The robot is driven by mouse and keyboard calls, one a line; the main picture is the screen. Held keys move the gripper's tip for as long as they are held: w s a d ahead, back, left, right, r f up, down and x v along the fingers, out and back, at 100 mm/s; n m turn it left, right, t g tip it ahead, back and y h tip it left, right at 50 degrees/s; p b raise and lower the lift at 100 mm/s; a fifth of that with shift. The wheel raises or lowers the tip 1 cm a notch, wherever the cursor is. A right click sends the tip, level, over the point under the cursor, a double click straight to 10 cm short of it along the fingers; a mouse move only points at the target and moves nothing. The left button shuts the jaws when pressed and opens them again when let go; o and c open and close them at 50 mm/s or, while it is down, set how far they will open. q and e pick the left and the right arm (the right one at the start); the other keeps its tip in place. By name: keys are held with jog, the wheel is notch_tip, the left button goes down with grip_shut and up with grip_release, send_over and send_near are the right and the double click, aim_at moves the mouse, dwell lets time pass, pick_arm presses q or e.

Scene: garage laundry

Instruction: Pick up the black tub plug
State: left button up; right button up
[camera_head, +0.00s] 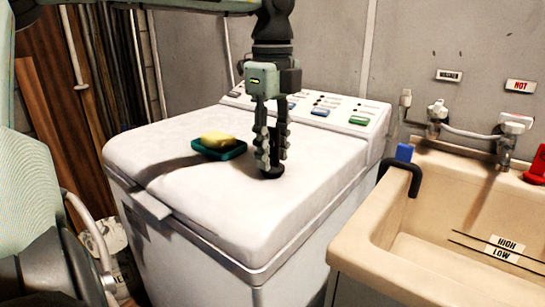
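The black tub plug (272,174) is a small dark disc on the white lid of the washing machine (205,205), right of the lid's middle. My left gripper (271,160) points straight down over it from above. Its fingertips reach down to the plug and hide its upper part. The two fingers stand close to each other, with a narrow dark gap between them. I cannot tell whether they grip the plug or only stand around it. The plug appears to rest on the lid. My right gripper is not in view.
A yellow sponge (217,140) lies in a teal dish (219,151) left of my gripper on the lid. The control panel (335,112) rises behind. A beige sink (440,235) with taps and a black hooked tube (402,177) stands at the right. The lid's front is clear.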

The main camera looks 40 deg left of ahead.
pick_arm(q)
jog(key=shift+c, duration=0.2)
grip_shut()
jog(key=shift+r, duration=0.1)
jog(key=shift+r, duration=0.45)
jog(key=r, duration=0.2)
jog(key=s+r+b, duration=0.1)
jog(key=r, duration=0.1)
jog(key=shift+a, duration=0.3)
jog(key=s+a+r+b, duration=0.1)
jog(key=s+a+r, duration=0.4)
jog(key=s, duration=0.4)
jog(key=shift+a+r, duration=0.2)
jog(key=shift+r, duration=0.25)
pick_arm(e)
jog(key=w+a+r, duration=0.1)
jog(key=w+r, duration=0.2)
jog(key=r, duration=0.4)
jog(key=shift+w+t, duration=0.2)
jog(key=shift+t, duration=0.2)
